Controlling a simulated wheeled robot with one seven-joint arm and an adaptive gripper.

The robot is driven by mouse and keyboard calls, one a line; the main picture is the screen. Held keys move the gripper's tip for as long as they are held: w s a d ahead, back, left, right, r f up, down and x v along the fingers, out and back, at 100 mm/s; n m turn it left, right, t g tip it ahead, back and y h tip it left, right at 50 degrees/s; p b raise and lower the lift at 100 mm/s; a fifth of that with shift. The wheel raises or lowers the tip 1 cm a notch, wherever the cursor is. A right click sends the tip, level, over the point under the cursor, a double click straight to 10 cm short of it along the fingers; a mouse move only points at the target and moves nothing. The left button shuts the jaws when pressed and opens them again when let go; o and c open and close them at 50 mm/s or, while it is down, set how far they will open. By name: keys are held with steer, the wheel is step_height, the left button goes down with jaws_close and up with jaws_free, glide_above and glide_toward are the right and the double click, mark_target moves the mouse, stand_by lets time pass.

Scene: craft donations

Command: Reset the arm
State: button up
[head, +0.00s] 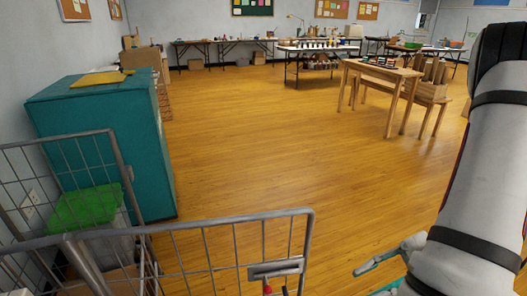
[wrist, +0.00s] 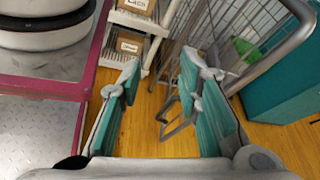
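My gripper (wrist: 162,62) is open and empty in the wrist view. Its two teal-padded fingers are spread apart, with wooden floor and metal cart legs visible beyond the gap. In the head view my arm comes down along the right edge, and part of my gripper (head: 392,256) shows low at the right, with one finger pointing left. The rest of the gripper is cut off or hidden there. Nothing is held between the fingers.
A wire cart (head: 205,226) stands close at the front left; it also shows in the wrist view (wrist: 283,48). A teal cabinet (head: 95,120) is behind it. A white shelf (wrist: 140,22) holds boxes. Wooden tables (head: 380,70) stand farther back. The middle floor is clear.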

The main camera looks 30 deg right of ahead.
steer(key=w+a+r+n+g+h, duration=0.2)
steer(key=a+r+n+g+h, duration=0.2)
steer(key=a+r+n+g, duration=0.35)
steer(key=s+a+r+n+t+h, duration=0.5)
steer(key=s+a+r+n+h, duration=0.25)
steer(key=n+h, duration=0.2)
step_height(320, 180, up, 24)
steer(key=t+p, duration=0.3)
steer(key=p, duration=1.8)
steer(key=shift+w+a+f+m, duration=0.2)
steer(key=shift+w+m, duration=0.2)
